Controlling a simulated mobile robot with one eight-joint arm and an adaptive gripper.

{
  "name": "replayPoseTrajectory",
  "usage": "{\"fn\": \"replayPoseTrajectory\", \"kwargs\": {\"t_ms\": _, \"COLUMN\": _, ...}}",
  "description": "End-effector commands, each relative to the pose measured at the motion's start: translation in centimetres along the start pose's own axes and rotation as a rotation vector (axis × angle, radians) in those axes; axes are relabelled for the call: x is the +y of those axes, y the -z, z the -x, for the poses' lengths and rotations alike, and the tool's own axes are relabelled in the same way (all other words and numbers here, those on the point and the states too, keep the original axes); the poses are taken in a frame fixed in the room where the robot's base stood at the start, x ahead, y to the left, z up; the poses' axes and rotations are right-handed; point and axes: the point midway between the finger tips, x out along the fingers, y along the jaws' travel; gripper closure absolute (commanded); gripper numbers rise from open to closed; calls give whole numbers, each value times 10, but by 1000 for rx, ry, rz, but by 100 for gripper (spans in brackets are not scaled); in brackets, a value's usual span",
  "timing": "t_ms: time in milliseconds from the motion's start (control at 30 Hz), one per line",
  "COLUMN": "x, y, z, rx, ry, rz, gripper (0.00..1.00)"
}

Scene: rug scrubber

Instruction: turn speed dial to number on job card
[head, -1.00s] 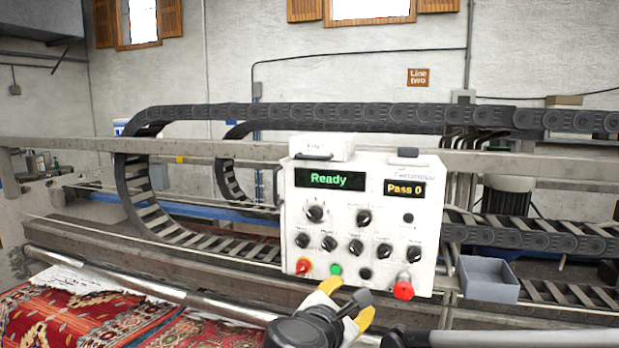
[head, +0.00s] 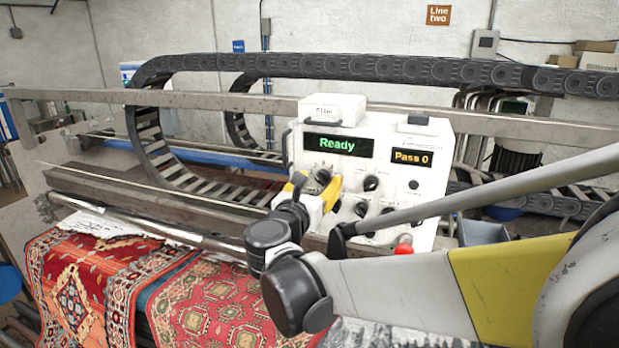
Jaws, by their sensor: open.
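The white control box (head: 440,150) stands behind the rail, with a green "Ready" display and an orange "Pass 0" display. My gripper (head: 318,184) is in front of its left side, yellow fingers open. A black dial (head: 322,176) in the upper row shows between or just behind the fingers; I cannot tell whether they touch it. A second upper dial (head: 371,183) is to the right. Lower dials are partly hidden by my gripper and arm. Dial labels and numbers are too small to read. I cannot make out a job card for certain.
White papers (head: 98,224) lie at the rug's far edge. Patterned red rugs (head: 95,285) cover the front left. A grey bin (head: 482,233) is to the right. A metal roller (head: 150,230) runs in front.

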Motion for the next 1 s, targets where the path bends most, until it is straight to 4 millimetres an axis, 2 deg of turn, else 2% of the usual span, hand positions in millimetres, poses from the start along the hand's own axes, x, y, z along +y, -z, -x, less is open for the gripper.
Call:
{"fn": "replayPoseTrajectory", "kwargs": {"t_ms": 100, "x": 0, "y": 0, "z": -6, "rx": 0, "ry": -1, "rz": 0, "gripper": 49}}
{"fn": "replayPoseTrajectory", "kwargs": {"t_ms": 367, "x": 0, "y": 0, "z": -7, "rx": 0, "ry": -1, "rz": -1, "gripper": 49}}
{"fn": "replayPoseTrajectory", "kwargs": {"t_ms": 533, "x": 0, "y": 0, "z": -7, "rx": 0, "ry": -1, "rz": -1, "gripper": 100}}
{"fn": "replayPoseTrajectory", "kwargs": {"t_ms": 1000, "x": 0, "y": 0, "z": -7, "rx": 1, "ry": -1, "rz": -6, "gripper": 100}}
